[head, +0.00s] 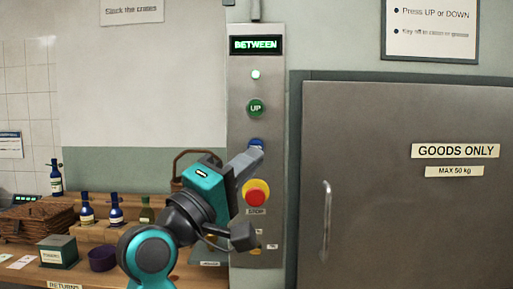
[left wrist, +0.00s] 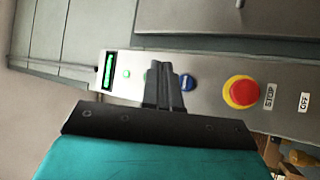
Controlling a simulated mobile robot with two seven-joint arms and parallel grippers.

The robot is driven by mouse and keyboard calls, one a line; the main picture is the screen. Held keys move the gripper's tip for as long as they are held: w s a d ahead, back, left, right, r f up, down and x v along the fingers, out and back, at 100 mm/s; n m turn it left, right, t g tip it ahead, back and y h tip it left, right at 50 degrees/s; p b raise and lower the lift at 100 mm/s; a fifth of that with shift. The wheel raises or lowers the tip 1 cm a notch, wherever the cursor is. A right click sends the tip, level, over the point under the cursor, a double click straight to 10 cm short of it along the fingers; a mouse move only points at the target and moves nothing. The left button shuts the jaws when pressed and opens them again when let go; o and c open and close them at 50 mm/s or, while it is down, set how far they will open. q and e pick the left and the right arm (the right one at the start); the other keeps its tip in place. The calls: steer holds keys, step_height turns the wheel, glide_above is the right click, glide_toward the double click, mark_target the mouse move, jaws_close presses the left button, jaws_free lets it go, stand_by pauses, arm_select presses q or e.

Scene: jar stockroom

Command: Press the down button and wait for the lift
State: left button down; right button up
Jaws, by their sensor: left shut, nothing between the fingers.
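The lift panel (head: 240,75) is a tall grey metal plate. Its display (head: 255,45) reads BETWEEN in green, with a small lit lamp (head: 255,75) below. Under that are the green UP button (head: 256,108), a blue button (head: 257,143) and the red STOP button (head: 256,196) on yellow. My left gripper (head: 258,157) is shut and empty at the blue button, hiding its lower part. In the left wrist view the closed fingers (left wrist: 161,72) overlap the panel beside the blue button (left wrist: 187,82); I cannot tell whether they touch it. The lift door (head: 400,190) is shut.
A wooden counter (head: 85,272) at left holds a wicker basket (head: 35,220), several bottles, a dark green box (head: 57,252) and a purple pot (head: 103,258). The red STOP button is close to my left gripper. A sign (head: 430,28) hangs above the door.

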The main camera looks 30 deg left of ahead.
arm_select(q)
steer(key=w+a+b, duration=0.1)
steer(key=w+a, duration=0.3)
steer(key=w, duration=0.3)
steer(key=shift+w+a, duration=0.2)
steer(key=shift+a, duration=0.05)
steer(key=shift+w, duration=0.1)
stand_by(1.9)
steer(key=shift+w+a, duration=0.2)
steer(key=shift+w, duration=0.1)
